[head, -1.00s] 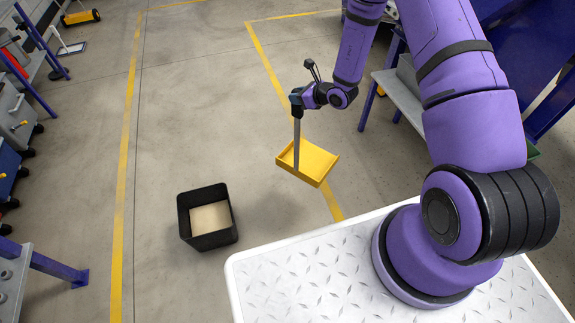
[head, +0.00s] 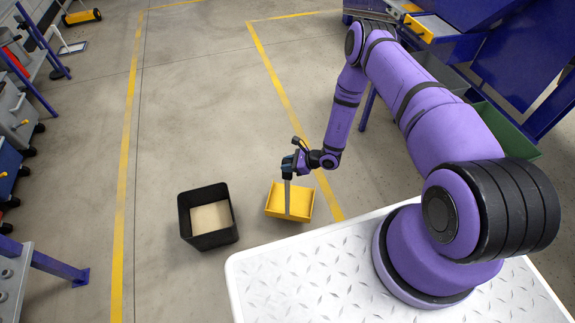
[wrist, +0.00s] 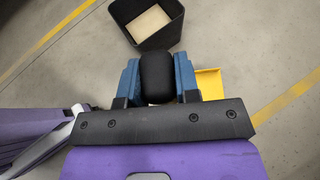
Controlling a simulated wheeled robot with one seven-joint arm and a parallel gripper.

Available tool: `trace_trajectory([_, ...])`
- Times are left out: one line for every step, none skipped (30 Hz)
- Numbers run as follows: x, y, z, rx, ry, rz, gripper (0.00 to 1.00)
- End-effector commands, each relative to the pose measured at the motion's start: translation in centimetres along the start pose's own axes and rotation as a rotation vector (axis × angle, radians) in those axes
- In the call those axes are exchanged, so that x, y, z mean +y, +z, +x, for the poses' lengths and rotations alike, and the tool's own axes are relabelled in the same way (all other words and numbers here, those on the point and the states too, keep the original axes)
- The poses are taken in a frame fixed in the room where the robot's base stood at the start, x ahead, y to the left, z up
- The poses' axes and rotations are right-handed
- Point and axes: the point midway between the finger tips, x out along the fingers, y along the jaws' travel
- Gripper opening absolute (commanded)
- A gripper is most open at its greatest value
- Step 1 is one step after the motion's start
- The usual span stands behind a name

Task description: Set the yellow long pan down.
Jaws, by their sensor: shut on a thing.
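The yellow long pan (head: 275,203) is a shallow yellow tray with a long grey upright handle. In the head view it is right of the black bin, close to or on the floor; I cannot tell if it touches. My gripper (head: 291,166) is shut on the top of the handle, above the pan. In the wrist view, the blue fingers of my gripper (wrist: 157,72) are on both sides of the black handle end. Part of the yellow pan (wrist: 210,82) shows behind the right finger; the rest is hidden.
A black open bin (head: 208,240) with a pale bottom stands left of the pan; it also shows in the wrist view (wrist: 150,40). My white deck edge is just in front. A green bin (head: 505,130) is at the right. Floor beyond the pan is clear.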

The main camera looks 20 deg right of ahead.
Motion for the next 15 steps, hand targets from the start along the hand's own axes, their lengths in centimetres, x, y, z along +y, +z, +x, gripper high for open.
trace_trajectory([0.1,-0.2,0.1,-0.001,0.003,-0.002,0.00])
trace_trajectory([0.2,-0.3,0.2,-0.001,0.004,-0.003,0.00])
trace_trajectory([0.2,-0.5,0.3,-0.001,0.005,-0.004,0.00])
trace_trajectory([0.2,-0.6,0.3,-0.001,0.005,-0.004,0.00])
trace_trajectory([0.2,-0.7,0.4,-0.001,0.005,-0.004,0.00])
trace_trajectory([0.2,-0.9,0.5,-0.001,0.005,-0.003,0.00])
trace_trajectory([0.3,-1.1,0.7,-0.001,0.005,-0.003,0.00])
trace_trajectory([0.3,-1.4,0.8,-0.001,0.005,-0.003,0.00])
trace_trajectory([0.2,-1.7,1.0,-0.001,0.005,-0.002,0.00])
trace_trajectory([0.2,-1.9,1.1,-0.001,0.005,-0.002,0.00])
trace_trajectory([0.2,-2.2,1.2,-0.001,0.005,-0.002,0.00])
trace_trajectory([0.2,-2.6,1.4,-0.001,0.005,-0.002,0.00])
trace_trajectory([0.2,-2.9,1.6,-0.001,0.005,-0.002,0.00])
trace_trajectory([0.2,-3.1,1.7,0.000,0.005,-0.002,0.00])
trace_trajectory([0.2,-3.5,1.9,0.000,0.005,-0.002,0.00])
